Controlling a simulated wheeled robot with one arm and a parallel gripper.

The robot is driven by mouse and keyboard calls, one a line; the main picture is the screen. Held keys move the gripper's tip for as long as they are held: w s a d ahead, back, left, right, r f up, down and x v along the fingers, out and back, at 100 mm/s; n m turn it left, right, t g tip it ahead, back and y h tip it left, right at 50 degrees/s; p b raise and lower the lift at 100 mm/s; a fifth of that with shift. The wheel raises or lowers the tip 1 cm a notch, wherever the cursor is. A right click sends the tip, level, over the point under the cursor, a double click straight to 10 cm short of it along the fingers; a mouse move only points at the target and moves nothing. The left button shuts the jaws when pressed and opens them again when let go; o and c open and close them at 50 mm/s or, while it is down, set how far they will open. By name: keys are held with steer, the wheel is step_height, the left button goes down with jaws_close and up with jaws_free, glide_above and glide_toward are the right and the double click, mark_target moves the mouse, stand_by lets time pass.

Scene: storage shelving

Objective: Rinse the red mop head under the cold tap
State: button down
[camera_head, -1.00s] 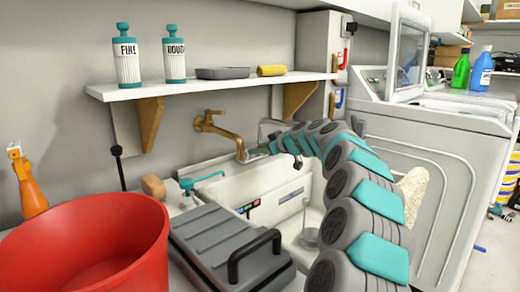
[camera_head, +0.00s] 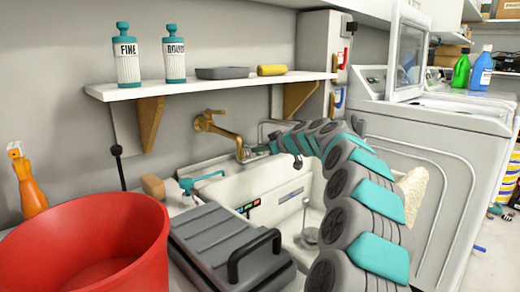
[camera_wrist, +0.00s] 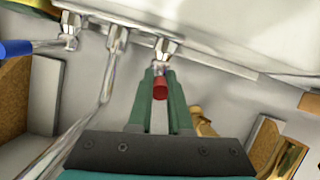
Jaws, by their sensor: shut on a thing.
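My gripper (camera_wrist: 160,76) is shut on a small red handle (camera_wrist: 160,90) below a chrome fitting, in the wrist view. A blue handle (camera_wrist: 16,48) sits on another chrome fitting to the left. No red mop head can be made out. A pale fluffy thing (camera_head: 414,192) shows behind my arm, partly hidden.
A red bucket (camera_head: 140,225) stands at the front left, beside a grey ribbed lid or case (camera_head: 225,245) with a black handle. A shelf (camera_head: 215,86) with two bottles hangs above the sink. White machines (camera_head: 440,115) stand at the right.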

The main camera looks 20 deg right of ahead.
steer(key=shift+a+f, duration=0.1)
steer(key=shift+a, duration=0.05)
stand_by(0.6)
steer(key=shift+s+a+m+t+h+b, duration=0.2)
steer(key=shift+a+m+h, duration=0.3)
steer(key=shift+m+h, duration=0.3)
steer(key=shift+s+a+m+t+h+b, duration=0.1)
steer(key=shift+a+m+t+h+b, duration=0.1)
steer(key=shift+a+m+h, duration=0.45)
steer(key=shift+d+h, duration=0.15)
steer(key=shift+h, duration=0.1)
steer(key=c, duration=0.8)
jaws_free()
steer(key=shift+c, duration=0.2)
steer(key=shift+s, duration=0.1)
steer(key=b+v, duration=0.1)
steer(key=v, duration=0.6)
steer(key=shift+s+r, duration=0.25)
